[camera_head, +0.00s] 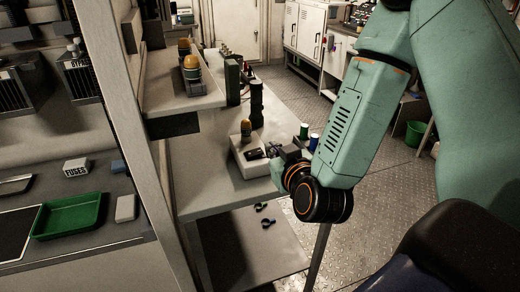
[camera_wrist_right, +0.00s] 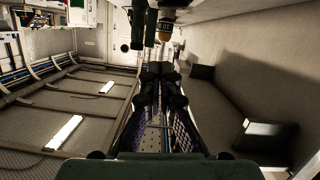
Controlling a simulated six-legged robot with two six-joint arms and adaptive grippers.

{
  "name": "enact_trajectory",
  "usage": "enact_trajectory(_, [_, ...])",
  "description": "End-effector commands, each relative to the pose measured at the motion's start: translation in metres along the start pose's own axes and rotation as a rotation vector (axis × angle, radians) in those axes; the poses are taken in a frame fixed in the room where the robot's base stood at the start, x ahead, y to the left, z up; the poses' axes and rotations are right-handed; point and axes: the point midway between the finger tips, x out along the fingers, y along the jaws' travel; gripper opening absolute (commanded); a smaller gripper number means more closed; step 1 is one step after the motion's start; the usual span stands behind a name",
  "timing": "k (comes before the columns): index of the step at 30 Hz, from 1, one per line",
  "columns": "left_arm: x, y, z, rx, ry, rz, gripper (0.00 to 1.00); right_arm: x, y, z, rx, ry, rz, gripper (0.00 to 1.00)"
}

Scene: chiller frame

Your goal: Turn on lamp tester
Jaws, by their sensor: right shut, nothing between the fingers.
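The lamp tester appears to be the pale box (camera_head: 246,165) on the bench in the head view, with an amber bulb (camera_head: 246,128) upright on its back part and a dark panel on its top. My right gripper (camera_head: 277,152) is at the right side of this box, low over it, partly hidden by my wrist; contact cannot be told. In the wrist view my right gripper (camera_wrist_right: 160,72) is shut and empty, its fingers together. An amber-and-white lamp part (camera_wrist_right: 165,30) shows beyond the fingertips. The switch cannot be made out. My left gripper is not in view.
The bench (camera_head: 205,190) has free room in front of the box. A dark post (camera_head: 257,105) stands behind it, and blue and green spools (camera_head: 304,131) lie to the right. A shelf (camera_head: 185,100) with amber lamps overhangs at left. A green tray (camera_head: 68,215) sits farther left.

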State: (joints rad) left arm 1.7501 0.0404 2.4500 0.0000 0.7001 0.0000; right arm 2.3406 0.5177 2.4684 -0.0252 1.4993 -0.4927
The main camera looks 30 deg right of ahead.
Motion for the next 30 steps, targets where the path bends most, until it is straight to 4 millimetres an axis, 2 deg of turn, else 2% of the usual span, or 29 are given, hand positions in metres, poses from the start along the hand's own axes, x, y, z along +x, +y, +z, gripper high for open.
enact_trajectory(18, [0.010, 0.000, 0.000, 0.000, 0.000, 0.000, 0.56, 0.100, -0.006, 0.004, -0.003, -0.001, -0.003, 0.00])
enact_trajectory(24, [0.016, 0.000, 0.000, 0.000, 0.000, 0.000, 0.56, 0.105, -0.005, 0.031, -0.003, -0.001, -0.004, 0.00])
enact_trajectory(30, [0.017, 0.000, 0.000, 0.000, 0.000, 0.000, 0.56, 0.107, -0.005, 0.038, -0.001, 0.000, -0.003, 0.00])
